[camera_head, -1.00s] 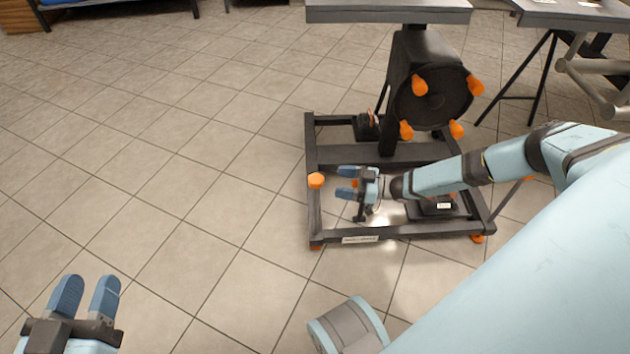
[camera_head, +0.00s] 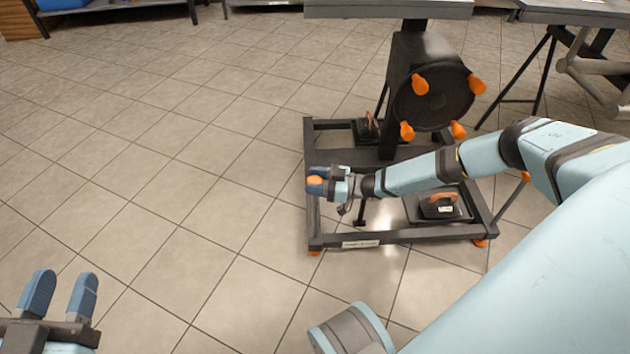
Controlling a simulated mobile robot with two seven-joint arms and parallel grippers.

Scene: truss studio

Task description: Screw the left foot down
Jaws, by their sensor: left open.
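The base frame (camera_head: 380,241) of the stand is dark and rectangular and sits on the tiled floor. An orange knob (camera_head: 315,181) tops the foot at the left side of the frame. My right gripper (camera_head: 317,180) reaches in from the right, over the frame, with its blue fingers on either side of this knob. The fingers partly cover the knob, and I cannot tell whether they press on it. My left gripper (camera_head: 58,297) is open and empty at the lower left, far from the stand.
Above the base, the stand carries a round black plate (camera_head: 433,97) with several orange knobs. A black block with an orange handle (camera_head: 440,205) lies in the frame under my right arm. The floor (camera_head: 150,160) to the left is clear.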

